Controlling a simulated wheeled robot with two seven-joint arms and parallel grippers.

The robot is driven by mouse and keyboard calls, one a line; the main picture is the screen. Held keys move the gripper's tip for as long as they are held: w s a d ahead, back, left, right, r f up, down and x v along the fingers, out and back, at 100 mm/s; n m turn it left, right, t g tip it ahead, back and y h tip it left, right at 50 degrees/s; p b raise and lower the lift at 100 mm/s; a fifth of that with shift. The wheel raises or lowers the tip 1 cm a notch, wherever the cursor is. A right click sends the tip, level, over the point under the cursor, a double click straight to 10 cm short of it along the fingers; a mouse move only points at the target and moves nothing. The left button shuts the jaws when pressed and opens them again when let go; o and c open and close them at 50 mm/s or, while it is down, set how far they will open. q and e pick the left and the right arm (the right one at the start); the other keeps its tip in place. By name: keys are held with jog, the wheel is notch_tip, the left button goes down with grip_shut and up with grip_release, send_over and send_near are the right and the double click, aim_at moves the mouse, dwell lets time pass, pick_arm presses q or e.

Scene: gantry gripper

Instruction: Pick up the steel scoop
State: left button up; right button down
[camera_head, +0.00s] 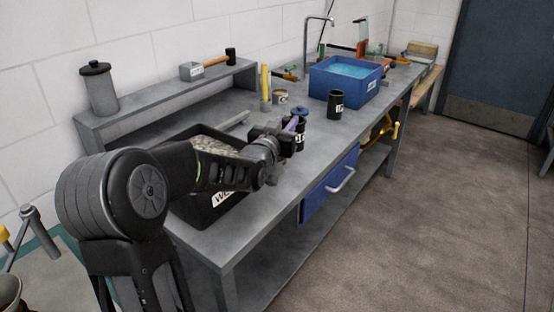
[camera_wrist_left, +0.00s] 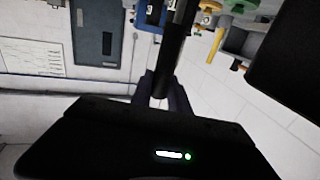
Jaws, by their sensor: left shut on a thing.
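My left gripper (camera_head: 290,126) is shut, out over the bench to the right of a black bin with pale grains. In the left wrist view, its two fingers (camera_wrist_left: 162,92) close around a dark round handle (camera_wrist_left: 170,62), which looks like the handle of the steel scoop. The handle runs up out of the top of that view. The scoop's steel bowl cannot be made out in either view; the wrist and gripper cover part of that area in the head view. My right gripper is not in view.
The black bin (camera_head: 212,208) sits under my left forearm. A black labelled cup (camera_head: 336,104) and a blue tub of water (camera_head: 345,88) stand farther along the bench (camera_head: 262,208). A small tin (camera_head: 280,97) is near the wall. A raised shelf (camera_head: 160,104) holds a grey canister (camera_head: 100,90).

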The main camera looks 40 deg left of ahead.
pick_arm(q)
grip_shut()
jog(key=shift+r, duration=0.15)
notch_tip(320, 180, up, 10)
jog(key=shift+f, duration=0.1)
dwell(0.3)
dwell(0.5)
